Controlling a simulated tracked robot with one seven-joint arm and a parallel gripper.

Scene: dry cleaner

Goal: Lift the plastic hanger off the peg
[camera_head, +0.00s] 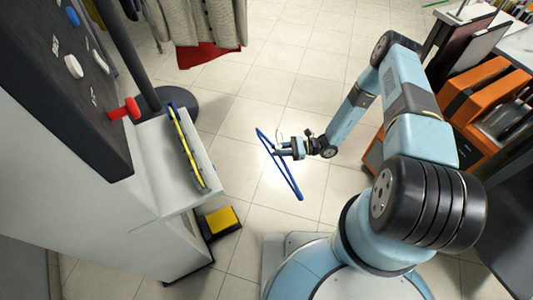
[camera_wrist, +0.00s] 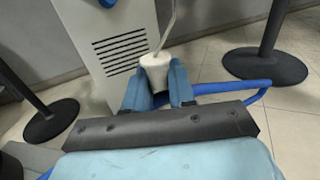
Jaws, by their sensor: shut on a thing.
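The blue plastic hanger (camera_head: 291,184) hangs in the air left of my arm in the head view, over open floor. My gripper (camera_head: 284,149) is shut on it near its middle. In the wrist view my gripper (camera_wrist: 158,90) has its two blue fingers closed on the hanger's white neck (camera_wrist: 154,68). A thin metal hook rises from the neck, and the hanger's blue bar (camera_wrist: 235,87) runs out to the right. The hook's top is cut off by the frame. I see nothing touching the hanger except my gripper. I cannot identify the peg with certainty.
A machine with a dark panel and red knob-like part (camera_head: 126,109) stands at left, with a white ledge (camera_head: 158,165). A black post base (camera_head: 178,104) is behind it. Garments (camera_head: 200,20) hang at the back. Orange boxes (camera_head: 482,95) stand at right. The middle floor is clear.

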